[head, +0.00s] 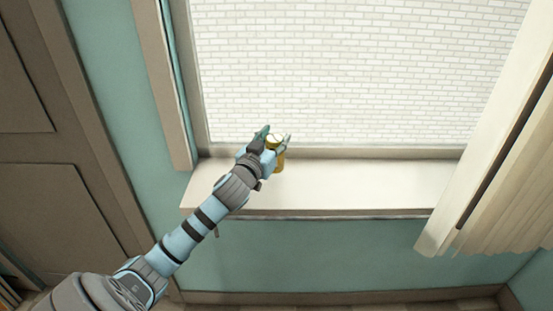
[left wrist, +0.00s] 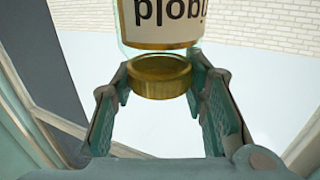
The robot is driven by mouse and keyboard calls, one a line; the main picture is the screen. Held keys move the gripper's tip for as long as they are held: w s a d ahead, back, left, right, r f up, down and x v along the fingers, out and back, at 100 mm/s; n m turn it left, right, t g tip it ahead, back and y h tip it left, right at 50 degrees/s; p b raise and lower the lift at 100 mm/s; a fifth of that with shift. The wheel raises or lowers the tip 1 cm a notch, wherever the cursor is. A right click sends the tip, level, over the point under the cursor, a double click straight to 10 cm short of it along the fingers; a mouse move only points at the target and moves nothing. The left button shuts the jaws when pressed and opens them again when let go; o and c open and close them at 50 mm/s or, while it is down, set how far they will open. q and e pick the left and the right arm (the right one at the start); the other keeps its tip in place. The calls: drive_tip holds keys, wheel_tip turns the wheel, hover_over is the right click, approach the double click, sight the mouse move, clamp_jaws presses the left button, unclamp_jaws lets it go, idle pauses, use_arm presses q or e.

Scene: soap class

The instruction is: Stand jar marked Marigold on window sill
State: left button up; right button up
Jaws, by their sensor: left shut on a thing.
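The jar marked Marigold (head: 279,163) shows in the head view as a small golden jar over the window sill (head: 350,188). In the left wrist view the jar (left wrist: 162,22) has clear glass, a gold lid and a cream label. The label reads upside down there, and only the end of its word shows, matching "igold". My left gripper (head: 274,139) is shut on the jar near its lid. My right gripper is out of view.
The window glass (head: 350,70) rises behind the sill, with a white brick wall beyond. A pale curtain (head: 500,190) hangs over the sill's right end. The window frame (head: 163,80) stands at the left. The sill to the right of the jar is bare.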

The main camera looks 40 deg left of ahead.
use_arm(q)
wheel_tip(320, 180, down, 5)
drive_tip(key=shift+s+d+r+b, duration=0.1)
drive_tip(key=shift+r+b, duration=0.05)
drive_tip(key=shift+b, duration=0.4)
drive_tip(key=o, duration=1.4)
drive_tip(key=shift+r, duration=0.1)
drive_tip(key=v, duration=1.2)
